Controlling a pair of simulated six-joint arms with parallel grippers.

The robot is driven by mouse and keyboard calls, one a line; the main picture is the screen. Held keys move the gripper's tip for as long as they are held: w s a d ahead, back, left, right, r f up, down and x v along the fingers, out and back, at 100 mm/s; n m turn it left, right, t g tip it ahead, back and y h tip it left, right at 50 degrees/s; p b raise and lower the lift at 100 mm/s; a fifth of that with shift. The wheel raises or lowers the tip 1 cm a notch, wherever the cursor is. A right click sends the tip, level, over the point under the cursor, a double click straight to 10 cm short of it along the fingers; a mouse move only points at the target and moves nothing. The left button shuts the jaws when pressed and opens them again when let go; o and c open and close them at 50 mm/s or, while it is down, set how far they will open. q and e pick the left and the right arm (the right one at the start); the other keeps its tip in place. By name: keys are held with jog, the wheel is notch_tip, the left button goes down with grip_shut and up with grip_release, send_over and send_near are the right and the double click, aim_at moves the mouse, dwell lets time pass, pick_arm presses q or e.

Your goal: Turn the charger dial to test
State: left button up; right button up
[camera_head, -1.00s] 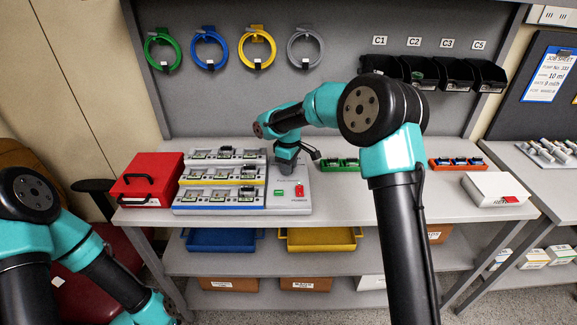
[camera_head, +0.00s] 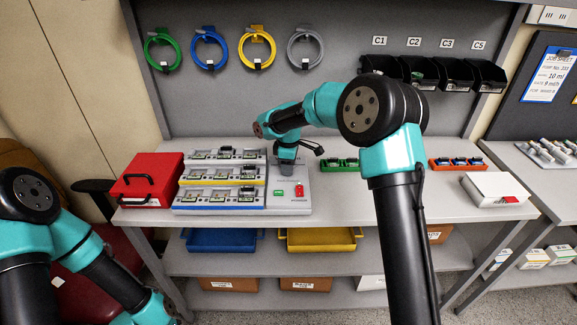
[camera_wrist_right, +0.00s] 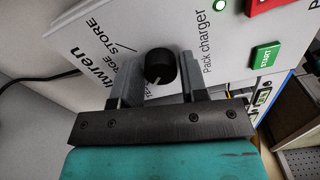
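The pack charger (camera_head: 289,204) is a pale grey box on the bench, with a green button and a red switch on its face. Its black round dial (camera_wrist_right: 160,65) shows in the right wrist view, with a short white mark on its near lower side. Printed words including "STORE" lie left of the dial; other lettering is partly hidden by a finger. My right gripper (camera_wrist_right: 155,80) is open, one finger on either side of the dial, with a narrow gap on the right; contact on the left is unclear. In the head view it (camera_head: 286,168) hides the dial. My left gripper is out of view.
A rack of several modules (camera_head: 221,190) stands directly left of the charger, with a red case (camera_head: 147,180) beyond it. A white box (camera_head: 495,190) stands at the bench's right end.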

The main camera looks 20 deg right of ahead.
jog(key=o, duration=0.3)
jog(key=shift+r, duration=0.1)
notch_tip(320, 180, up, 17)
jog(key=shift+r, duration=0.1)
dwell(0.6)
